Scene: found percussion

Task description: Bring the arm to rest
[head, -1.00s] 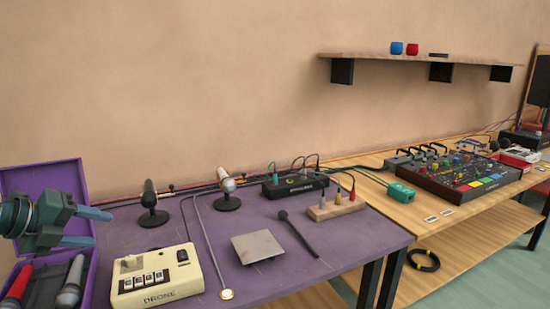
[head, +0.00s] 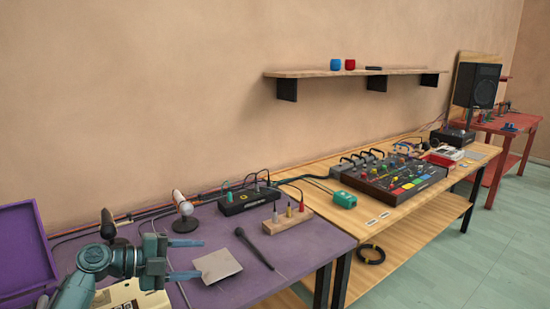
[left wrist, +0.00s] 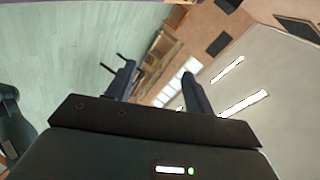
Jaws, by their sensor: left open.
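My left gripper (head: 181,262) comes in at the lower left of the head view, above the purple table (head: 270,288). Its two fingers stand apart with nothing between them. In the left wrist view the fingers (left wrist: 157,83) are also apart and empty, with floor, ceiling lights and wall behind them. The arm partly covers the cream drone box (head: 122,293). My right gripper is not in view.
A metal plate (head: 217,265) lies just right of the gripper, near a black mallet (head: 254,247). A purple case (head: 22,255) stands open at left. Microphones, a pedal (head: 248,200) and a wooden block (head: 287,220) stand behind. A mixer (head: 400,180) sits on the wooden table.

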